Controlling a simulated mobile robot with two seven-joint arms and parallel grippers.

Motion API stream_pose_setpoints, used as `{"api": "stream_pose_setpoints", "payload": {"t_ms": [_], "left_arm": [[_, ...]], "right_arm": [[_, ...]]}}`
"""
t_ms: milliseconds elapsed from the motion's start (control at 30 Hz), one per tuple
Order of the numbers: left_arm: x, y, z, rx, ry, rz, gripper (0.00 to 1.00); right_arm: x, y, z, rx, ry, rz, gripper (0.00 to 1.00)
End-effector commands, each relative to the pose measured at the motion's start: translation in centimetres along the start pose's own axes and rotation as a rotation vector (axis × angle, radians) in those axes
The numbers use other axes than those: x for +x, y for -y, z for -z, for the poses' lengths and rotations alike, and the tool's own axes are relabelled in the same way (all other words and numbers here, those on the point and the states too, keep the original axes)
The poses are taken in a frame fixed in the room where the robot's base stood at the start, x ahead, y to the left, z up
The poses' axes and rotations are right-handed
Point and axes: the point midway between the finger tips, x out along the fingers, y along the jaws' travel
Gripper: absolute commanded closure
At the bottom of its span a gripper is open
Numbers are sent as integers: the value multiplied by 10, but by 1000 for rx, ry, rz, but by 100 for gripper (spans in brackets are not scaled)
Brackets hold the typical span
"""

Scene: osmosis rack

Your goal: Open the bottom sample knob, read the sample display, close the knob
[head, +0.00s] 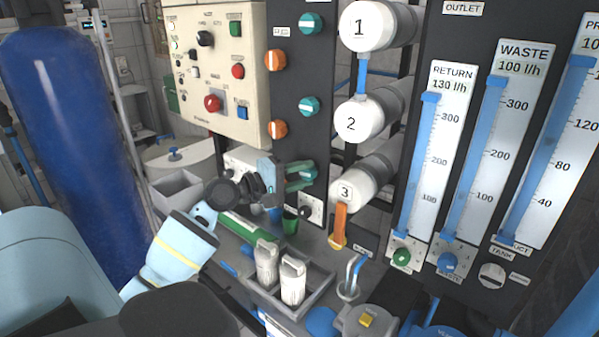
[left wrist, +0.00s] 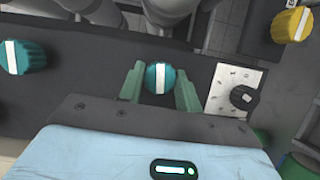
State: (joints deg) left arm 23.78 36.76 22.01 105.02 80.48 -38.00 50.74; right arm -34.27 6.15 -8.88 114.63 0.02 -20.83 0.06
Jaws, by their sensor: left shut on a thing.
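The bottom sample knob (head: 309,171) is teal and sits lowest in the column on the dark rack panel. My left gripper (head: 300,177) reaches it from the left, with its green fingers on either side of it. In the left wrist view the knob (left wrist: 161,78) sits between the two fingertips of the gripper (left wrist: 160,88), shut on it. Its white mark runs upright there, parallel to the mark on the other teal knob (left wrist: 22,56). I cannot make out a sample display reading. My right gripper is not in view.
A white plate with a black knob (head: 305,212) is close below the gripper. A grey tray (head: 318,288) with white bottles (head: 292,281) stands below. White cylinder 3 (head: 346,191) is just right of the gripper. A blue tank (head: 75,130) stands at left.

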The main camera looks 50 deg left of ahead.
Motion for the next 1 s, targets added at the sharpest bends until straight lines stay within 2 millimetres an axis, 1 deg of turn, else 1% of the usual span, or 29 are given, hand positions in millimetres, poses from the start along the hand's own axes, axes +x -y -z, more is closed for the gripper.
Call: {"api": "stream_pose_setpoints", "payload": {"t_ms": [33,200,400,900,933,1000], "left_arm": [[0,-3,0,28,1,11,89],[0,-2,0,100,1,41,89],[0,-1,0,146,0,60,89],[0,0,0,159,0,66,89],[0,0,0,159,0,66,62],[0,0,0,159,0,66,53]], "right_arm": [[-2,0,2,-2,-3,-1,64],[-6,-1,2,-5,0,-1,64],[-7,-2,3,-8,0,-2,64],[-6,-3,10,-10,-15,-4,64],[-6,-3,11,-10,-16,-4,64],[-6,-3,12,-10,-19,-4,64]]}}
